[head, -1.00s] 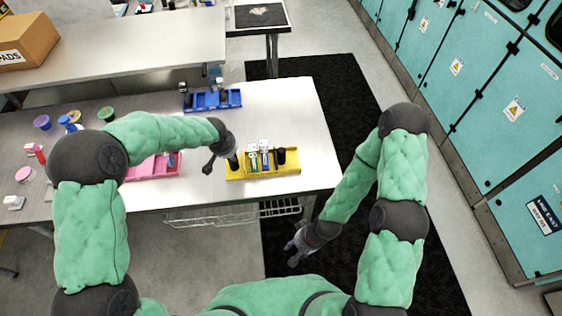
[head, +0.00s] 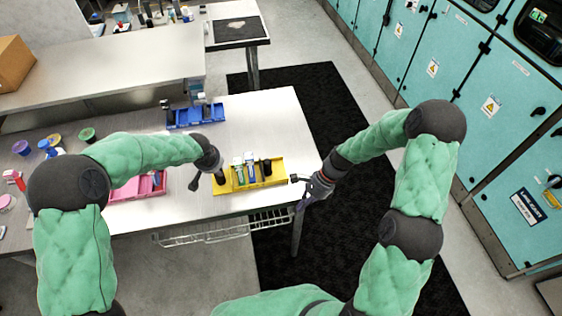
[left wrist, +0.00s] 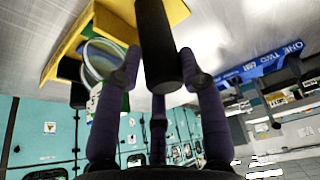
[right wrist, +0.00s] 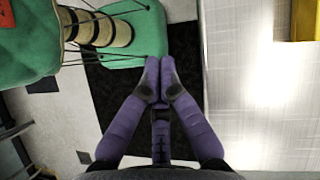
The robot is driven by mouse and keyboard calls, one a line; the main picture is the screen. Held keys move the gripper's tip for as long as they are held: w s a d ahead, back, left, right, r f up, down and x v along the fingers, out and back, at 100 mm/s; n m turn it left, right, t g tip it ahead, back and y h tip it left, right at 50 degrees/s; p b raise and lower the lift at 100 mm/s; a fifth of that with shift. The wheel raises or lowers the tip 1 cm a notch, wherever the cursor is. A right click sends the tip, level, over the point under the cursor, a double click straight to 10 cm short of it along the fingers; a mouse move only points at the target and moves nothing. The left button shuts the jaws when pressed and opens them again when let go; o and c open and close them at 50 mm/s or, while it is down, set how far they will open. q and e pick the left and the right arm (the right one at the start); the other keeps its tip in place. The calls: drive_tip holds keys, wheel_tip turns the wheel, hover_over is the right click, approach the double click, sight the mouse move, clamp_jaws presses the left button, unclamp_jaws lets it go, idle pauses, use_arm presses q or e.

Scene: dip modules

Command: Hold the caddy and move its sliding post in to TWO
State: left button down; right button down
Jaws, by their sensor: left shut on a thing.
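The yellow caddy (head: 278,179) sits on the metal table near its front right edge, holding upright green and white items (head: 245,170). A black post (head: 267,166) stands near its right end. My left gripper (head: 214,177) is at the caddy's left end, shut on a black upright post (left wrist: 158,45), which shows between its fingers in the left wrist view. My right gripper (head: 304,184) is to the right of the caddy, apart from it. In the right wrist view its fingertips (right wrist: 158,80) are together with nothing between them. The yellow caddy's markings are not readable.
A blue caddy (head: 182,123) stands behind, marked ONE and TWO in the left wrist view. A pink caddy (head: 135,188) is to the left, partly behind my left arm. Table is bare between the blue and yellow caddies. A wire rack (head: 222,229) hangs below the front edge.

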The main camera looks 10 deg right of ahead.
sight(268, 163)
use_arm(q)
drive_tip(key=shift+f, duration=0.1)
use_arm(e)
drive_tip(key=w+d+r+m+t+y, duration=0.1)
drive_tip(key=w+d+r+m+t, duration=0.15)
drive_tip(key=w+r, duration=0.4)
drive_tip(key=w+d+r+m+t+y, duration=0.1)
drive_tip(key=w+d+r+m, duration=0.35)
drive_tip(key=w, duration=0.25)
drive_tip(key=x, duration=0.9)
drive_tip(key=shift+w+a+r, duration=0.1)
drive_tip(key=shift+w+a, duration=0.05)
drive_tip(key=shift+a, duration=0.45)
drive_tip(key=shift+w+a, duration=0.25)
drive_tip(key=shift+a, duration=0.95)
drive_tip(key=shift+w+a, duration=0.2)
drive_tip(key=shift+a, duration=0.55)
drive_tip(key=a, duration=0.5)
drive_tip(key=shift+a, duration=0.15)
